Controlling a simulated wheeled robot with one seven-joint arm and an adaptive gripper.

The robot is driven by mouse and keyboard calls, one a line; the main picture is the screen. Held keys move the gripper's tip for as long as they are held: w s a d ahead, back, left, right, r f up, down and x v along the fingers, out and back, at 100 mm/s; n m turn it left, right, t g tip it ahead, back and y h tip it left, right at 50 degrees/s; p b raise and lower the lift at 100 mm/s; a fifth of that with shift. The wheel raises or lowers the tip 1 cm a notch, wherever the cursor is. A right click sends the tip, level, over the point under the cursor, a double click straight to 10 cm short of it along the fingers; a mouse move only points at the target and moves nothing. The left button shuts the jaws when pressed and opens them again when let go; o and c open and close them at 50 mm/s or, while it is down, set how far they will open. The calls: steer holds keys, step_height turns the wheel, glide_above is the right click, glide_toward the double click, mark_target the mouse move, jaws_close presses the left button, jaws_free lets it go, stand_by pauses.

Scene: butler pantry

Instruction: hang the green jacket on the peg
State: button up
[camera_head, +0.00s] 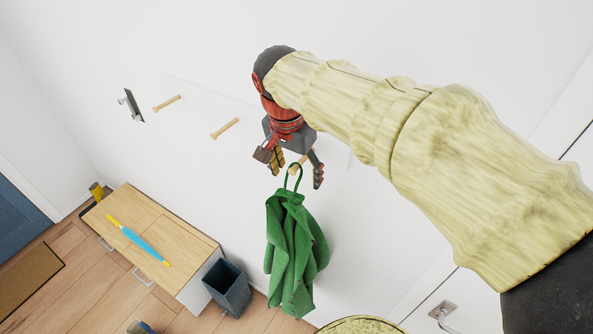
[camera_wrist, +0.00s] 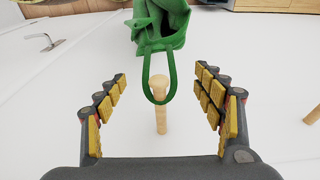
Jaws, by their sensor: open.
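The green jacket (camera_head: 295,245) hangs down along the white wall below a wooden peg (camera_head: 300,163). Its thin green loop (camera_wrist: 146,85) lies around the shaft of the peg (camera_wrist: 161,118) in the wrist view, with the peg's rounded head showing inside the loop. The jacket's bunched top (camera_wrist: 158,22) is at the upper edge of that view. My gripper (camera_head: 297,171) is open at the peg, with one finger on each side of peg and loop. In the wrist view my gripper (camera_wrist: 160,78) shows clear gaps between its fingers and both the loop and the peg.
Two other wooden pegs (camera_head: 167,103) (camera_head: 225,128) and a dark metal fixture (camera_head: 131,105) are on the wall to the left. A wooden-topped cabinet (camera_head: 190,235) below bears a blue and yellow stick-like object (camera_head: 138,240). A dark bin (camera_head: 228,287) stands beside it. A door handle (camera_head: 442,313) is at lower right.

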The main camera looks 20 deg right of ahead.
steer(key=r, duration=0.4)
steer(key=s+a+r, duration=0.1)
steer(key=r, duration=0.6)
steer(key=shift+s+a+r, duration=0.2)
steer(key=shift+a+r, duration=0.2)
steer(key=s+f+n+t+y, duration=0.2)
steer(key=s+f+n+t, duration=0.2)
steer(key=s+f+n, duration=0.8)
step_height(320, 180, down, 26)
steer(key=s+m+b, duration=0.1)
steer(key=b, duration=2.5)
steer(key=shift+d, duration=0.45)
steer(key=shift+s+f, duration=0.1)
steer(key=shift+c, duration=0.3)
